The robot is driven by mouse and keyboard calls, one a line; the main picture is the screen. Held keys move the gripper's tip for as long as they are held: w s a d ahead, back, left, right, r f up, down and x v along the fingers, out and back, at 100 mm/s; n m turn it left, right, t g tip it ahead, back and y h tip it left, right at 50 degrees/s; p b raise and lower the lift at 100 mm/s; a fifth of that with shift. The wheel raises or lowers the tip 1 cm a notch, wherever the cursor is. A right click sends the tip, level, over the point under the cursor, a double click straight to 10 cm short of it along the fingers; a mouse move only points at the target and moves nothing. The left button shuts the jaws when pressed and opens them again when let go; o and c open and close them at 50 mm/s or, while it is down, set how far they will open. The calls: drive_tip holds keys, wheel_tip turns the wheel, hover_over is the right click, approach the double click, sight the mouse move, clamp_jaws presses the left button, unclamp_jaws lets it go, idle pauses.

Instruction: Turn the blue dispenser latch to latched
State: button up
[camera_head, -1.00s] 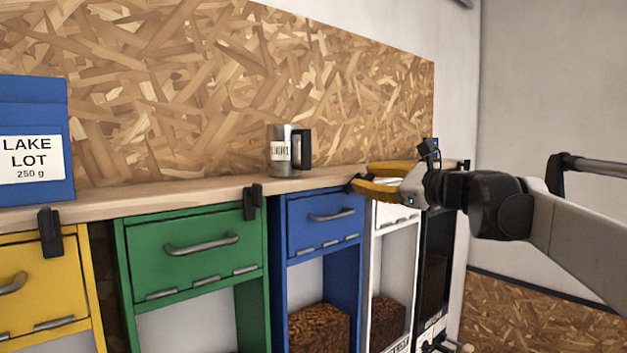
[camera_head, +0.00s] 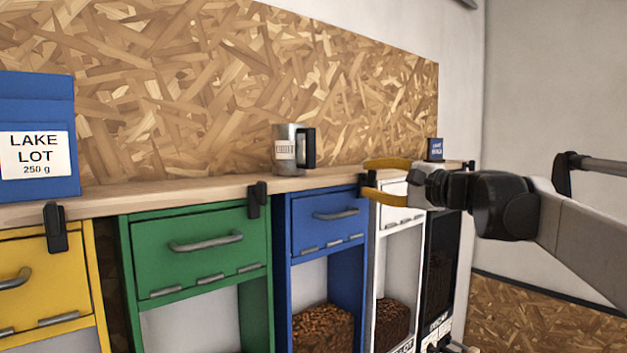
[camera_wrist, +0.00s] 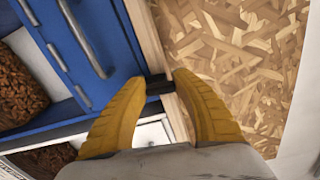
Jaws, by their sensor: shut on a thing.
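The blue dispenser (camera_head: 302,218) stands in the row under the wooden shelf, its drawer front closed in the head view. Its black latch (camera_head: 363,185) sits at the upper right corner, by the shelf edge. My gripper (camera_head: 366,178) reaches it from the right, with one yellow finger above and one below. In the wrist view, the black latch (camera_wrist: 158,84) lies between the yellow fingertips of my gripper (camera_wrist: 154,78), beside the blue drawer (camera_wrist: 95,45). The gripper is shut on the latch. The fingers partly hide the latch, so its exact angle is hard to tell.
Green (camera_head: 200,250), yellow (camera_head: 45,280) and white (camera_head: 397,215) dispensers stand alongside. A metal mug (camera_head: 286,150) and a blue LAKE LOT bag (camera_head: 35,110) stand on the shelf (camera_head: 190,186). A small dark blue box (camera_head: 435,149) is behind my gripper.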

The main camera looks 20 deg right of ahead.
drive_tip(key=shift+n, duration=0.6)
drive_tip(key=o, duration=1.2)
drive_tip(key=v, duration=1.2)
